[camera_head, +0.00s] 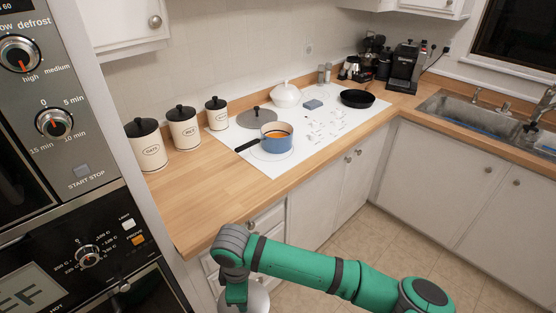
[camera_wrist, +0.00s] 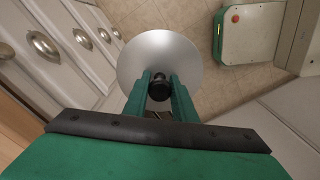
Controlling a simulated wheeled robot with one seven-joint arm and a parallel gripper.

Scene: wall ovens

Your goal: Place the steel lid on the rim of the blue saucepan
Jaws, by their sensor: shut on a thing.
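The steel lid (camera_wrist: 158,52) is a round silver disc with a black knob. My gripper (camera_wrist: 160,90) is shut on the knob, with one green finger on each side. In the head view, my gripper (camera_head: 237,293) hangs low in front of the counter, and part of the lid (camera_head: 260,300) shows at the bottom edge. The blue saucepan (camera_head: 277,144) stands upright and uncovered on the white cooktop, with orange contents and its dark handle pointing left. The lid is well apart from it.
A darker grey lid (camera_head: 256,118) lies behind the saucepan. Several cream canisters (camera_head: 184,133) stand to the left. The wooden counter (camera_head: 200,190) in front of the canisters is clear.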

